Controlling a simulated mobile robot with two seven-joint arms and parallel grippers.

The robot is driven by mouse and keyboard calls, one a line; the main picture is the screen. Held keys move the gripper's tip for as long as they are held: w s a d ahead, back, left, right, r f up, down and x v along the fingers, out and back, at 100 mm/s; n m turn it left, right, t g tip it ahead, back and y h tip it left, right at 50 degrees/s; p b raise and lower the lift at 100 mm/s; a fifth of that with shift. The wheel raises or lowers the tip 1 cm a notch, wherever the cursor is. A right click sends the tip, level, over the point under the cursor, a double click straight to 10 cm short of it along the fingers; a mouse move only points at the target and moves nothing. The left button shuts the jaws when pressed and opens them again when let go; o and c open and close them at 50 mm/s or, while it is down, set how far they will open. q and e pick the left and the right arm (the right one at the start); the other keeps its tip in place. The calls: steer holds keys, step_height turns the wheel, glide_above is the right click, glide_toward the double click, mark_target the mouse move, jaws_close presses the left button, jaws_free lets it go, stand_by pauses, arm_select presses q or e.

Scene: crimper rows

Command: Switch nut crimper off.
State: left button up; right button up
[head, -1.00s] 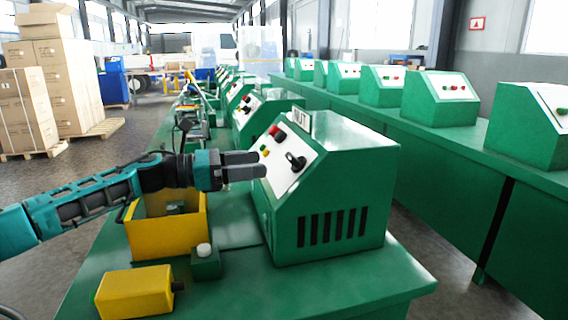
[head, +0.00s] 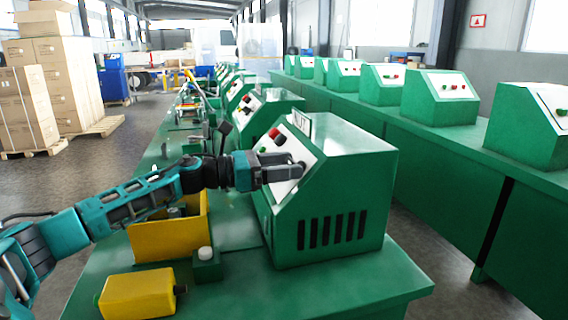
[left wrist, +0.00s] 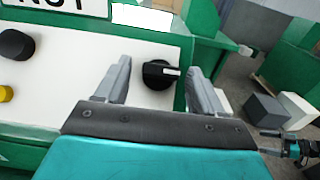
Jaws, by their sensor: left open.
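The nut crimper (head: 335,190) is a green box on the bench with a "NUT" sign (head: 300,122) on top. Its white sloped panel (left wrist: 75,60) carries a black rotary switch (left wrist: 158,74) with a white pointer mark. My left gripper (head: 296,168) is at the panel, open. In the left wrist view my left gripper (left wrist: 160,85) has one finger on each side of the switch, with gaps showing. The pointer points right in that view. In the head view the gripper mostly hides the switch. A teal and black arm part (left wrist: 292,147), possibly mine, shows small at the lower right.
A black button (left wrist: 15,44) and a yellow button (left wrist: 5,93) are on the same panel. A yellow bin (head: 165,238), a yellow box (head: 138,293) and a small green block with a white button (head: 206,262) are on the bench under or near my left arm.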

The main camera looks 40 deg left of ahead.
arm_select(q)
steer(key=c, duration=1.1)
steer(key=shift+o, duration=0.2)
